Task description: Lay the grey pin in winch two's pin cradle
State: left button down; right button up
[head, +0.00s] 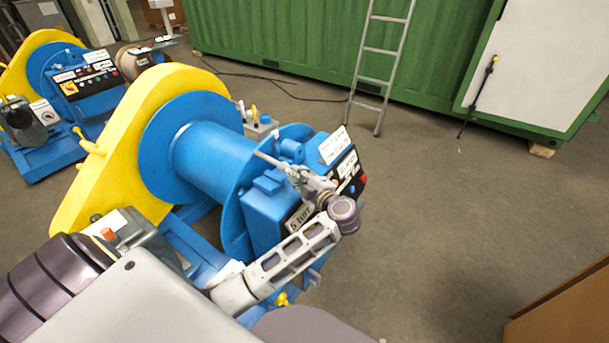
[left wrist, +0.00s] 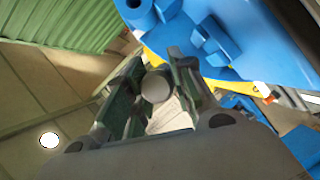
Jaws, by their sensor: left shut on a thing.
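My left gripper (head: 287,168) is over the control-box end of the near winch (head: 215,155), which has a blue drum and a yellow chain guard. It is shut on the grey pin (head: 267,159), whose tip points left toward the drum flange. In the left wrist view, the pin's round grey end (left wrist: 156,86) sits between the dark fingers. A second blue and yellow winch (head: 40,60) stands at the back left. I cannot tell which winch is number two, and I cannot make out a pin cradle clearly. My right gripper is out of view.
A small grey block with upright yellow and grey pieces (head: 260,128) is behind the drum. A ladder (head: 382,50) leans on a green container (head: 290,40). A brown box edge (head: 570,305) is at lower right. The floor right of the winch is clear.

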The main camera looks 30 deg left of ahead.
pick_arm(q)
jog(key=shift+s+a+n+y, duration=0.15)
jog(key=shift+s+n+y, duration=0.15)
jog(key=shift+n, duration=0.6)
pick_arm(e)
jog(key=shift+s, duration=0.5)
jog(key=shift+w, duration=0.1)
